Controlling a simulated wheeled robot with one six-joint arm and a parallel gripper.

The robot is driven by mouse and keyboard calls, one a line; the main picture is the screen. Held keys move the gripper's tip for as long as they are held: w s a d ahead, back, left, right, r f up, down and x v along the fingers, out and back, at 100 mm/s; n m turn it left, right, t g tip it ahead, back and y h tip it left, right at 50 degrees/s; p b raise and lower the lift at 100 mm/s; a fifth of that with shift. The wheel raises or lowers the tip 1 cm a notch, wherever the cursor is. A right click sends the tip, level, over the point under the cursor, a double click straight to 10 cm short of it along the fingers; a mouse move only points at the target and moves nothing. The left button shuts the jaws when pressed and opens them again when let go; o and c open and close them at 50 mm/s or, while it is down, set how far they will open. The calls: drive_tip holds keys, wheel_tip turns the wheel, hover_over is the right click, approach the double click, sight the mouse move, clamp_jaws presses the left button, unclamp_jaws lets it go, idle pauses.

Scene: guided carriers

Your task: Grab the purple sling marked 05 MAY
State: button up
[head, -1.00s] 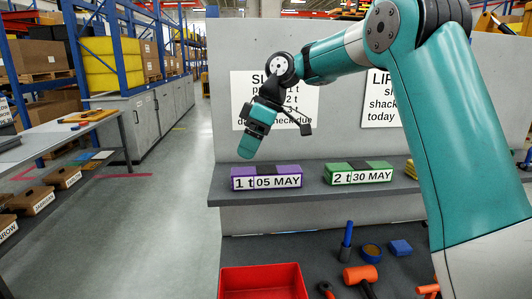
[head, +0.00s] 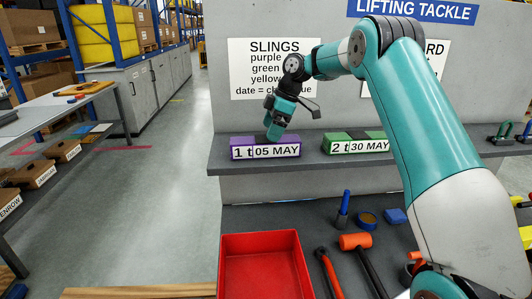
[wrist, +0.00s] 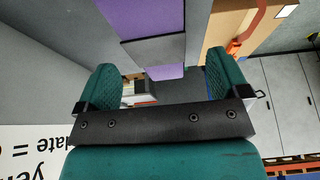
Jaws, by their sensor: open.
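The purple sling (head: 240,141) is a flat block with a dark band around its middle and a white label reading 1 t and 05 MAY. It lies on the grey shelf, left of the green sling (head: 340,136) marked 2 t 30 MAY. My gripper (head: 272,134) points down at the purple sling's top, right of its middle. In the wrist view the gripper (wrist: 165,76) is open with nothing between its pads that I can see gripped. The purple sling (wrist: 145,17) fills the upper middle there, and a purple part shows between the fingers. Contact cannot be told.
A wall sign (head: 258,85) stands close behind my gripper. Below the shelf, a red tray (head: 262,239), an orange mallet (head: 355,241) and several tools lie on the lower bench. Shackles (head: 503,132) stand at the shelf's right.

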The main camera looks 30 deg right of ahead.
sight(263, 143)
drive_tip(key=shift+p+x, duration=1.15)
drive_tip(key=shift+x, duration=1.95)
drive_tip(key=shift+w+a, duration=0.1)
drive_tip(key=shift+w, duration=0.05)
drive_tip(key=c, duration=1.3)
drive_tip(key=shift+r, duration=0.1)
drive_tip(key=shift+r, duration=0.15)
